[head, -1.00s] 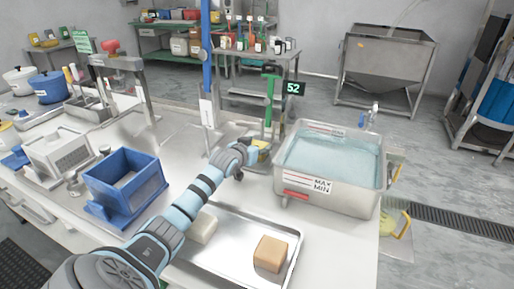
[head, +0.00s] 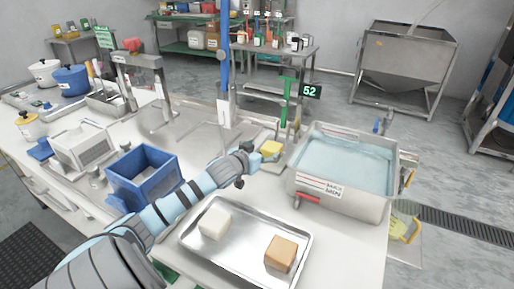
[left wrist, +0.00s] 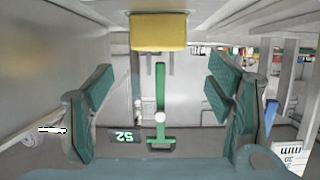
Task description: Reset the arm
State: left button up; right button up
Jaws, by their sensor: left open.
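My left arm comes in from the lower left in the head view, and its gripper (head: 250,163) is just left of a yellow block (head: 271,148) behind the metal tray. In the left wrist view my left gripper's two green fingers (left wrist: 160,100) stand wide apart with nothing held between them. That view looks upside down, and the yellow block (left wrist: 158,32) shows at its top, beyond the fingertips. A gap shows between block and fingers. My right gripper is in neither view.
A metal tray (head: 190,240) holds a white block (head: 214,223) and a brown block (head: 281,253). A blue open box (head: 143,180) stands left of the arm. A water basin (head: 345,165) stands right. A green-handled stand (head: 288,100) and a 52 sign (head: 310,91) are behind.

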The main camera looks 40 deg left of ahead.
pick_arm(q)
jog(key=p+v, duration=0.1)
jog(key=v, duration=0.2)
jog(key=shift+s+r, duration=0.25)
jog(key=shift+s+d, duration=0.2)
jog(key=shift+s, duration=0.1)
